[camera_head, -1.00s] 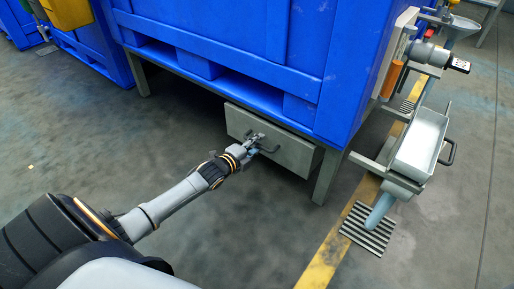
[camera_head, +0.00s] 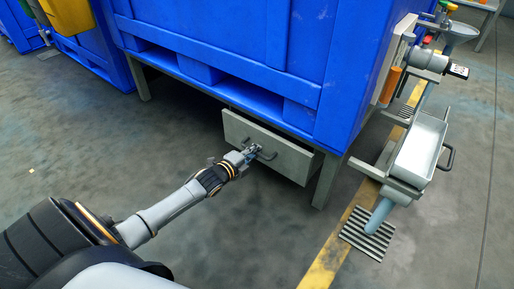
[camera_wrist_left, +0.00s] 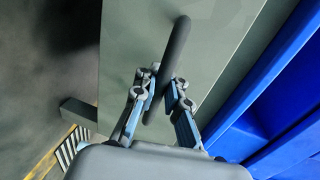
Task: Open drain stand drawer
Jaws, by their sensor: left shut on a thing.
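The drain stand drawer (camera_head: 287,159) is a grey box front under the big blue bin, standing out a little from the stand frame. Its dark bar handle (camera_head: 268,155) is on the front face. My left gripper (camera_head: 254,150) is at the handle. In the left wrist view my left gripper (camera_wrist_left: 164,95) has its two fingers on either side of the dark handle (camera_wrist_left: 176,45), shut on it. The drawer front (camera_wrist_left: 220,40) fills the middle of that view. The inside of the drawer is hidden. My right gripper is not in view.
The blue bin (camera_head: 225,45) rests on a grey stand with legs (camera_head: 327,180). To the right are a metal tray (camera_head: 420,150) with a handle, and a floor grate (camera_head: 368,232). A yellow floor line (camera_head: 325,262) runs below. The floor before the drawer is clear.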

